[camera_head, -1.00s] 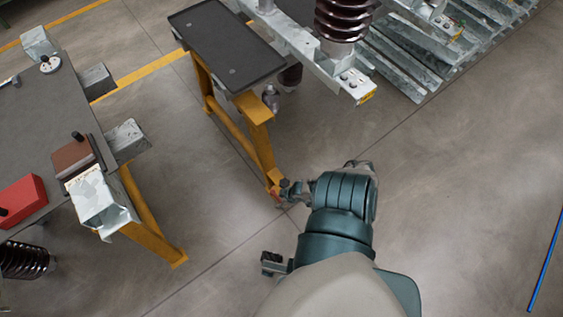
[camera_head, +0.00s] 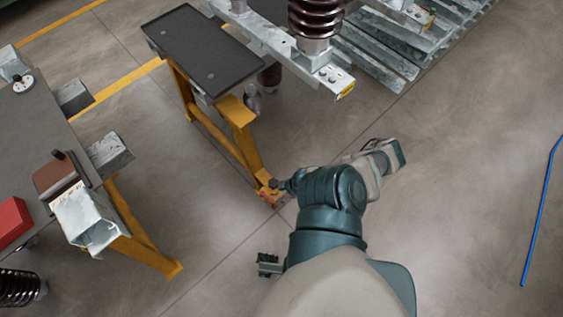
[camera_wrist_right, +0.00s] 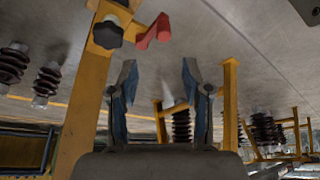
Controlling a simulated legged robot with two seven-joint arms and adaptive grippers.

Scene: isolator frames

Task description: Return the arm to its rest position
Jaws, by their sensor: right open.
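My right arm reaches up from the bottom of the head view, bent at a teal joint. My right gripper (camera_head: 267,264) shows only as a small dark part at the left side of that arm; the rest is hidden beneath the arm. In the right wrist view its two fingers (camera_wrist_right: 158,90) stand apart with nothing between them. The gripper is clear of the yellow stands. My left gripper is not in view.
A yellow stand with a dark top (camera_head: 204,48) is ahead; its foot, with a black knob (camera_wrist_right: 108,33) and red handle (camera_wrist_right: 154,31), lies near my arm. A grey table (camera_head: 30,130) with a red block (camera_head: 11,221) is left. Floor at right is clear except a blue strip (camera_head: 541,205).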

